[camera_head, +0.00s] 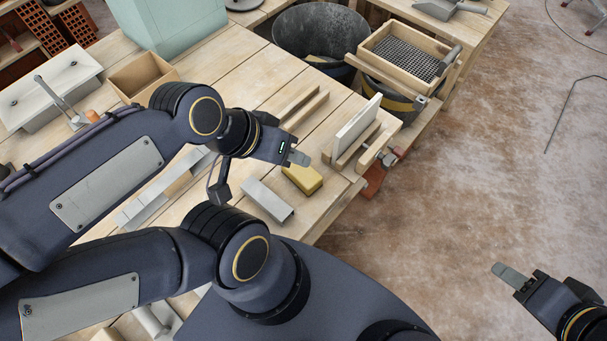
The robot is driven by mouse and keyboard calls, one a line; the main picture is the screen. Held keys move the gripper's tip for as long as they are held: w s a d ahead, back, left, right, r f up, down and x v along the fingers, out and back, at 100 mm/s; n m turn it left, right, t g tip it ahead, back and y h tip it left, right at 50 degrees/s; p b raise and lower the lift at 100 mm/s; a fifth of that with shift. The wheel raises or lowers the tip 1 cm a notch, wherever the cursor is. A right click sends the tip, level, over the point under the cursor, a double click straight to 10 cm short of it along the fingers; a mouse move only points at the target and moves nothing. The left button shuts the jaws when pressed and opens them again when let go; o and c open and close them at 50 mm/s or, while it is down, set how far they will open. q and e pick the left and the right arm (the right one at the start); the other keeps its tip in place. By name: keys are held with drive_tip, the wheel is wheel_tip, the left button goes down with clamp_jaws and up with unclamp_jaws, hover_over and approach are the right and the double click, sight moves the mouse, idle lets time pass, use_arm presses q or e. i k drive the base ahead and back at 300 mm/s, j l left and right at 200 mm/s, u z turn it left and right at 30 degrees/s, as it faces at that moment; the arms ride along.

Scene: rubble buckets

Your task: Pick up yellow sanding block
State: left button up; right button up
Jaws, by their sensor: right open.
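The yellow sanding block (303,178) lies on the wooden workbench (240,65), near its front right edge. My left gripper (299,158) is just behind and above the block's upper left end in the picture. One fingertip shows, and the rest of the jaw is hidden, so I cannot tell whether it is open or touches the block. My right gripper (508,273) is open and empty, out over the floor at the lower right, well away from the bench.
A grey metal channel (267,200) lies left of the block. A wooden clamp piece with a pale board (357,124) stands to its right. Dark buckets (320,38), a sieve (405,52) and a wooden box (143,75) are farther back. The floor (480,170) at right is open.

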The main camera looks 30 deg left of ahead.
sight(309, 181)
drive_tip(key=i+l+u, duration=0.1)
drive_tip(key=u, duration=0.35)
drive_tip(key=i+l+u, duration=0.1)
drive_tip(key=u, duration=0.3)
drive_tip(key=l+u, duration=0.25)
drive_tip(key=u, duration=0.2)
drive_tip(key=l+u, duration=0.25)
drive_tip(key=u, duration=0.15)
drive_tip(key=l+u, duration=0.2)
drive_tip(key=u, duration=0.25)
